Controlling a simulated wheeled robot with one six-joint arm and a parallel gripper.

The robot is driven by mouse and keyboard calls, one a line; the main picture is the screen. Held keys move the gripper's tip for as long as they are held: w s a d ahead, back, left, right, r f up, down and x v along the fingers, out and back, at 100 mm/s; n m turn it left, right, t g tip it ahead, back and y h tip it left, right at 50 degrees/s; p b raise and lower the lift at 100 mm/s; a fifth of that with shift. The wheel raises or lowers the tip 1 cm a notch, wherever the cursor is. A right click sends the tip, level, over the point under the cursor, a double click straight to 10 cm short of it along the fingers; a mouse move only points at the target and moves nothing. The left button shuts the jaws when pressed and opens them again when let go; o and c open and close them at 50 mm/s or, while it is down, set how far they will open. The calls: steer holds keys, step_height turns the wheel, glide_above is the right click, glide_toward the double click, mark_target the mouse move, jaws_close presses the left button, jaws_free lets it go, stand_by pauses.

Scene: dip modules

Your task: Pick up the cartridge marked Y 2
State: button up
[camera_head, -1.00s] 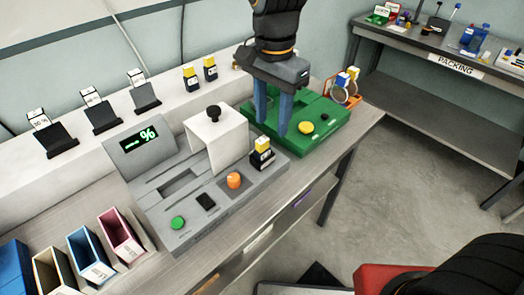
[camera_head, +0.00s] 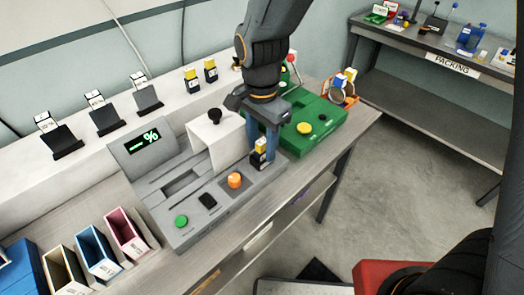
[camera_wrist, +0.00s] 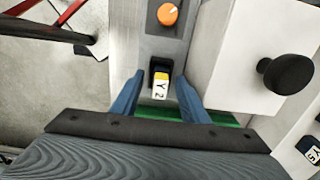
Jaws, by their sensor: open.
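The cartridge marked Y 2 (camera_wrist: 160,86) is a black block with a white label and a yellow top. It stands upright at the right end of the grey machine, and it also shows in the head view (camera_head: 260,152). My gripper (camera_head: 265,140) is directly over and around it there. In the wrist view my gripper's blue fingers (camera_wrist: 157,100) are open, one on each side of the cartridge, with a gap visible on both sides.
The grey machine (camera_head: 180,205) has a white cover with a black knob (camera_head: 214,116) beside the gripper and an orange knob (camera_head: 235,180) close by. A green tray (camera_head: 325,122) lies just behind. Two other yellow-topped cartridges (camera_head: 211,70) stand on the back ledge.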

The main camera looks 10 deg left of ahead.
steer(key=shift+c, duration=0.2)
jaws_close()
